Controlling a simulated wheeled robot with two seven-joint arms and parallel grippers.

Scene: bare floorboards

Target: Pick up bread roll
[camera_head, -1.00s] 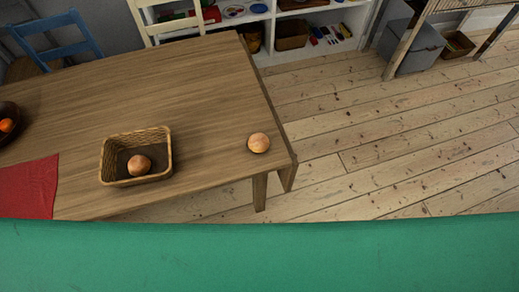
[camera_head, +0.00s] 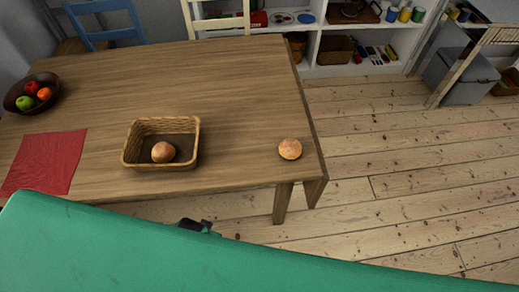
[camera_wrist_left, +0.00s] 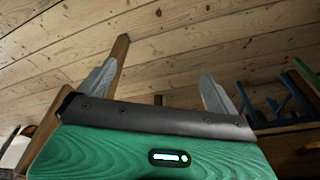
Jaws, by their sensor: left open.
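One round brown bread roll (camera_head: 290,149) lies on the bare wooden table (camera_head: 225,90) near its right front corner. A second bread roll (camera_head: 163,152) lies in a wicker basket (camera_head: 190,158) to the left of the first. My left gripper (camera_wrist_left: 155,88) is open in the left wrist view, its two grey fingers wide apart with nothing between them. It points at the floorboards and table legs, away from both rolls. In the head view only a small dark part shows past my green body's edge. My right gripper is not in view.
A red cloth (camera_head: 45,163) and a bowl of fruit (camera_head: 25,108) are on the table's left side. A blue chair (camera_head: 100,35) and a pale chair (camera_head: 217,22) stand behind it. Shelves (camera_head: 330,70) stand at the back. The floor (camera_head: 420,160) right of the table is clear.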

